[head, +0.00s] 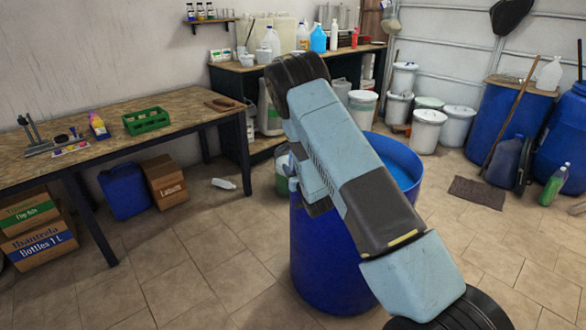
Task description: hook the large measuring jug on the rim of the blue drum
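The blue drum (325,265) stands upright on the tiled floor at the centre. It is open at the top, and light blue liquid (403,174) shows inside its right part. My arm crosses in front of the drum and covers much of its mouth and left rim. My gripper's fingers are hidden behind my arm. A clear container with green in its lower part (282,184) shows at the drum's left edge, partly covered. I cannot tell whether it is the large measuring jug, or whether it touches the rim. No other measuring jug can be made out with certainty.
A wooden workbench (105,145) with a green crate (146,121) stands at left. A dark bench (235,85) with bottles is behind. White buckets (428,130) and blue barrels (500,118) stand at right. A white bottle (223,184) lies on the floor.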

